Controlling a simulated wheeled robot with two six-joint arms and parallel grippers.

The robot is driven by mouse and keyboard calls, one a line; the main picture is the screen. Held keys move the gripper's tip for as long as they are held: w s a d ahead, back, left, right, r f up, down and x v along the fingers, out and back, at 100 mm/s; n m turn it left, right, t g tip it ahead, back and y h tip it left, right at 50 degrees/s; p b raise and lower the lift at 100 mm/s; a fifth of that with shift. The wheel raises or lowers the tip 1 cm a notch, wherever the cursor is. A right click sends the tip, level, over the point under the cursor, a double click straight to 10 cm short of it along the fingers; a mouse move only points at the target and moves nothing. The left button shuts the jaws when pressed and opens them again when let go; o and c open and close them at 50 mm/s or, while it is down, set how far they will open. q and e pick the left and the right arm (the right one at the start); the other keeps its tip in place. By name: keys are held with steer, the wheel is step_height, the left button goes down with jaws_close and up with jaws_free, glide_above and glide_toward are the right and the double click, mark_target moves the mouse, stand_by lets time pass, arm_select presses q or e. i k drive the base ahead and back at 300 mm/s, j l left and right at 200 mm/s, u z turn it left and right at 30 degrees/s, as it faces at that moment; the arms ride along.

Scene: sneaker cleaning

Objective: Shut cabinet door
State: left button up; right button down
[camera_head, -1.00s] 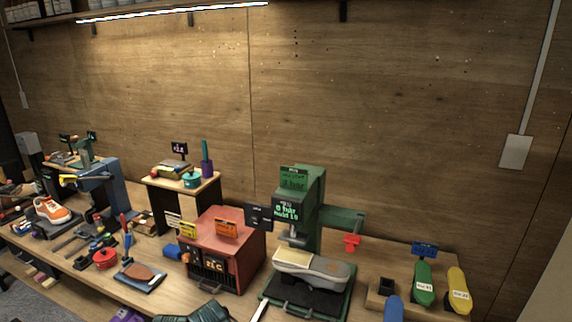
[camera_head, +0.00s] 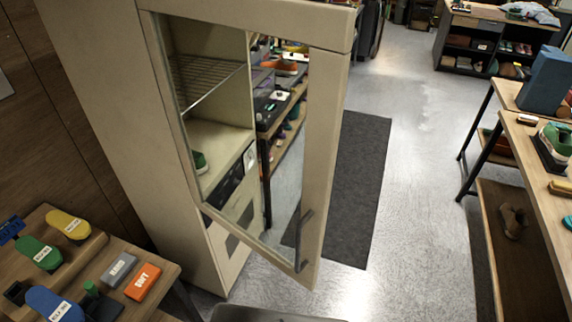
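The cream cabinet (camera_head: 97,90) stands left of centre in the head view. Its cream-framed glass door (camera_head: 325,150) stands open, with its free edge swung out to the right over the floor. A dark bar handle (camera_head: 300,240) sits low on that free edge. Through the glass I see a wire rack (camera_head: 203,76), a light shelf and part of a green shoe (camera_head: 199,162) inside. Neither of my grippers is in view, and nothing visible touches the door or its handle.
A workbench (camera_head: 175,272) with brushes and small blocks stands at the lower left, near the cabinet. A dark floor mat (camera_head: 358,180) lies beyond the door. Grey floor (camera_head: 415,160) is open to the right, up to another workbench (camera_head: 510,95) with shoes.

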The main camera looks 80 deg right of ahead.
mark_target(328, 29)
steer(key=z, duration=2.45)
